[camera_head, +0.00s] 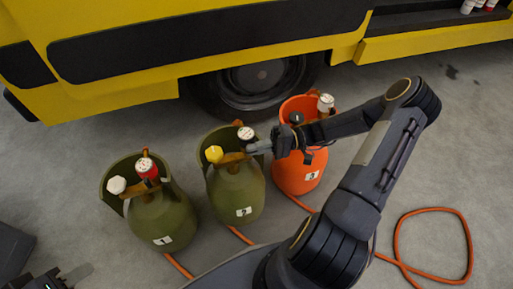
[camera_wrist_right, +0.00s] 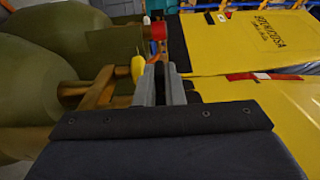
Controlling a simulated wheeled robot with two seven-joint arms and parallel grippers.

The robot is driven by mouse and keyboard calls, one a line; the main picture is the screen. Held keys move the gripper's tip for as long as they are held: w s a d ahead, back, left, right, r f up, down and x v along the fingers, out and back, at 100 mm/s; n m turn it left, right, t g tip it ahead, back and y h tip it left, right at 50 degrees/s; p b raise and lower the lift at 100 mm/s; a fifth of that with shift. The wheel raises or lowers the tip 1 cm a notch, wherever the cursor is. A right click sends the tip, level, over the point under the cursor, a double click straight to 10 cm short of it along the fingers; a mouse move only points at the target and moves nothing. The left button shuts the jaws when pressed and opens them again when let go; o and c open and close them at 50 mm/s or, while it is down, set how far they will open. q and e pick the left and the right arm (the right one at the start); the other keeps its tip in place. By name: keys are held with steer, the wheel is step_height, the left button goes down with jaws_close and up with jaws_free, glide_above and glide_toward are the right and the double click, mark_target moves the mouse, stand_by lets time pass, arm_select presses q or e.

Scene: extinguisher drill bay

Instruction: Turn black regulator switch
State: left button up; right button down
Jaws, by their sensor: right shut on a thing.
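The black regulator switch (camera_head: 246,133), with a white round top, sits on the middle green cylinder (camera_head: 236,190) beside its yellow knob (camera_head: 214,154). My right gripper (camera_head: 257,147) reaches in from the right and is shut on the black regulator switch. In the right wrist view the gripper's grey fingers (camera_wrist_right: 161,85) have something dark between them, mostly hidden. The yellow knob is just left of the fingers there (camera_wrist_right: 138,68). My left gripper (camera_head: 48,281) is partly visible at the lower left edge, away from the cylinders; its jaws are unclear.
A left green cylinder (camera_head: 164,219) has a red regulator (camera_head: 147,168) and a white knob (camera_head: 117,185). An orange cylinder (camera_head: 298,175) stands close under my right arm. A yellow vehicle (camera_head: 120,25) is behind. An orange hose (camera_head: 435,209) lies on the right floor.

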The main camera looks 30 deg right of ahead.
steer(key=c, duration=1.5)
jaws_free()
steer(key=p+v, duration=0.1)
steer(key=v, duration=0.6)
steer(key=shift+d+p, duration=0.35)
steer(key=shift+d, duration=0.05)
steer(key=shift+s, duration=0.1)
